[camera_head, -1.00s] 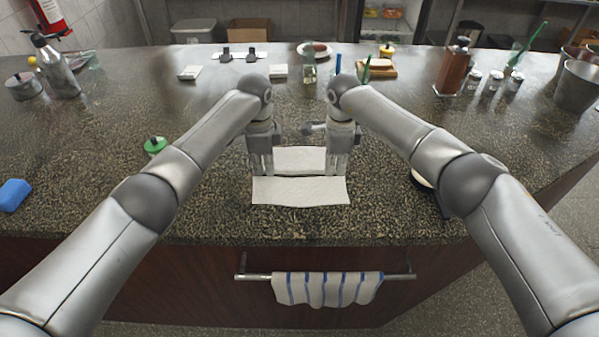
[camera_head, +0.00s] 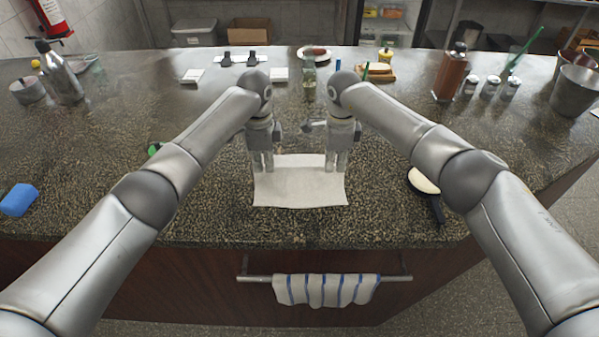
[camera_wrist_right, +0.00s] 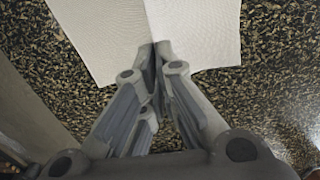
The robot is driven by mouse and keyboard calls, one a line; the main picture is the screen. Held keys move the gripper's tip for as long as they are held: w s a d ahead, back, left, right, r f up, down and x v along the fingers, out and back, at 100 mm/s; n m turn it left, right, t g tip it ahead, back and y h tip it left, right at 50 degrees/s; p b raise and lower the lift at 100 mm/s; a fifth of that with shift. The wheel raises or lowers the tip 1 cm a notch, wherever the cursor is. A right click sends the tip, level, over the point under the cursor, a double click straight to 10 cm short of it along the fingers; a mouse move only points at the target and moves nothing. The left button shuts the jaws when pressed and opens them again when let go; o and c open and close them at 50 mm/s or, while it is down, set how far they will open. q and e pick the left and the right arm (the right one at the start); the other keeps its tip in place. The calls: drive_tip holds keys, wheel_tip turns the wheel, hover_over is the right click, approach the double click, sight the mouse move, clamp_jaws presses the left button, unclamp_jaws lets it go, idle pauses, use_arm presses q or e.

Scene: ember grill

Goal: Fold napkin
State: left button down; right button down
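A white napkin (camera_head: 300,188) lies on the speckled counter near its front edge. It shows as one pale panel with a slightly curved near edge. My left gripper (camera_head: 262,170) is at its far left corner, with its fingers pointing down and close together at the cloth. My right gripper (camera_head: 337,168) is at the far right corner. In the right wrist view, the right fingertips (camera_wrist_right: 160,50) meet at a seam between two parts of the napkin (camera_wrist_right: 197,35), pinching it. The cloth between the fingers is mostly hidden.
A round white-faced item with a black handle (camera_head: 424,182) lies right of the napkin, by my right arm. A blue sponge (camera_head: 19,200) is at far left. A striped towel (camera_head: 325,290) hangs on the front rail.

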use_arm(q)
drive_tip(key=shift+r+p, duration=0.35)
drive_tip(key=shift+r, duration=0.35)
use_arm(e)
drive_tip(key=shift+r, duration=0.65)
use_arm(q)
drive_tip(key=shift+r, duration=0.1)
use_arm(e)
drive_tip(key=shift+r, duration=0.1)
